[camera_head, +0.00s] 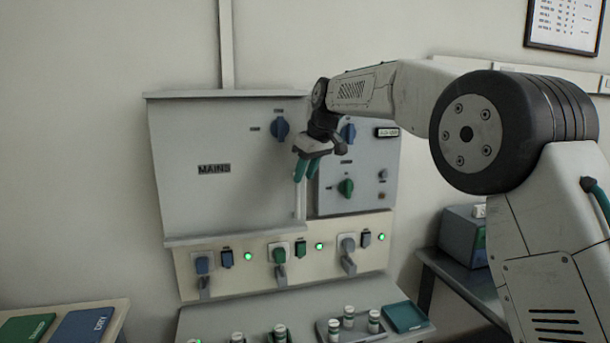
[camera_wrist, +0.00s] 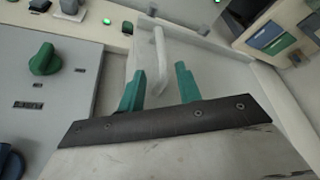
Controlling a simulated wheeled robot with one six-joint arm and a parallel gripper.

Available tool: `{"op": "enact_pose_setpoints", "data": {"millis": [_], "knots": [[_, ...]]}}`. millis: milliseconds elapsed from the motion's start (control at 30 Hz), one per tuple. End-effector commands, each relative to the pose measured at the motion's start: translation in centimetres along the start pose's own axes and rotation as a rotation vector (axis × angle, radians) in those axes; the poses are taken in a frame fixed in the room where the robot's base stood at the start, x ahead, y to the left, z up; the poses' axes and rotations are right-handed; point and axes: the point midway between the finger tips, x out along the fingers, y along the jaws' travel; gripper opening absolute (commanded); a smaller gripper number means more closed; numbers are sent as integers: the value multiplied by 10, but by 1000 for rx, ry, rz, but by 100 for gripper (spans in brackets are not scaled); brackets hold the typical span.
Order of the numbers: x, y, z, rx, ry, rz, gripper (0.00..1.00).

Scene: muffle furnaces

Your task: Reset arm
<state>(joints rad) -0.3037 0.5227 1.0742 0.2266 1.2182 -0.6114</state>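My gripper (camera_head: 306,170) is in front of the grey mains cabinet, near the cabinet's right part. In the wrist view my gripper (camera_wrist: 160,90) shows two green fingers standing apart with nothing held between them. A pale vertical handle (camera_wrist: 160,62) lies beyond the fingers; I cannot tell whether they touch it. The cabinet door labelled MAINS (camera_head: 215,200) looks closed in the head view. The blue upper knob (camera_head: 280,129) and green knob (camera_head: 346,187) sit on the cabinet. My arm reaches in from the right, partly hiding the cabinet's upper right.
Below is a cream switch panel (camera_head: 230,275) with several levers and lit green lamps. A shelf with small jars (camera_head: 348,318) and a green tray (camera_head: 404,317) stands under it. A side bench with a grey box (camera_head: 462,238) is at right. Coloured mats (camera_head: 85,326) lie at lower left.

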Motion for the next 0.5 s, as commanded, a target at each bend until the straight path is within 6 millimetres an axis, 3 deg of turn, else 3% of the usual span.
{"op": "enact_pose_setpoints", "data": {"millis": [167, 267, 367, 500], "knots": [[3, 0, 3, 57, -9, 0, 34], [25, -3, 22, 115, -64, -15, 34], [34, -14, 56, 191, -132, -24, 34], [19, -30, 113, 300, -206, -15, 34]]}}
